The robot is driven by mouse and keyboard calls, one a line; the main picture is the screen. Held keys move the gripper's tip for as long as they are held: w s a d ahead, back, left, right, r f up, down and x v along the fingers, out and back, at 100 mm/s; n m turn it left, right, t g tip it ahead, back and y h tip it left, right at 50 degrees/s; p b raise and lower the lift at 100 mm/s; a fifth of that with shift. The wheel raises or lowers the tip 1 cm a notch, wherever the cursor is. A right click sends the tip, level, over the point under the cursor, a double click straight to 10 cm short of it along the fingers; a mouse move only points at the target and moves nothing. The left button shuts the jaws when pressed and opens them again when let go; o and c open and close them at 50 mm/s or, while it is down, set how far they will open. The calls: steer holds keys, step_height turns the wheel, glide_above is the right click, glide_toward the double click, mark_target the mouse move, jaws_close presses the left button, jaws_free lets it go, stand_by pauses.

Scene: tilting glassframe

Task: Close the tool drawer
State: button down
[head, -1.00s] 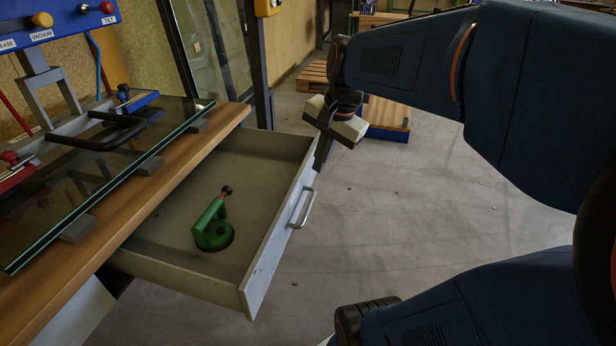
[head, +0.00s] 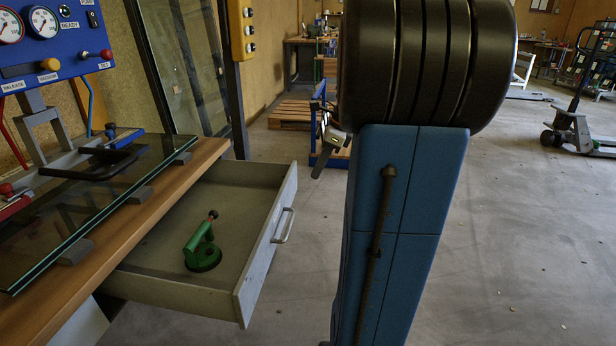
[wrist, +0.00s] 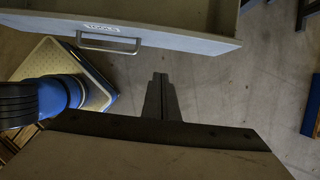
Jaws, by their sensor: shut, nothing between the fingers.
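The tool drawer (head: 262,262) is pulled out from under the wooden bench. Its grey front has a metal bar handle (head: 284,226), and a green suction tool (head: 203,250) lies inside. In the wrist view the drawer front (wrist: 178,40) spans the top, with a label above its handle (wrist: 108,45). My gripper (wrist: 160,80) is shut and empty, below and to the right of the handle in that view, apart from the drawer front. In the head view my gripper (head: 318,170) shows only partly, right of the drawer's far end; my arm hides the rest.
A glass pane (head: 60,230) lies on supports on the wooden bench (head: 165,185). A blue gauge panel (head: 50,45) stands behind it. A wooden pallet (head: 290,113) lies on the floor beyond.

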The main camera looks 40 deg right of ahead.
steer(key=w+a+f, duration=0.4)
steer(key=w+f, duration=0.1)
steer(key=f, duration=0.3)
steer(key=shift+w+a, duration=0.25)
steer(key=shift+w, duration=0.05)
steer(key=shift+w, duration=0.1)
steer(key=w+a, duration=0.5)
steer(key=w, duration=0.2)
steer(key=w+a, duration=0.6)
steer(key=w, duration=0.1)
steer(key=w+a, duration=0.5)
steer(key=w, duration=0.2)
steer(key=shift+a, duration=0.2)
steer(key=shift+s, duration=0.1)
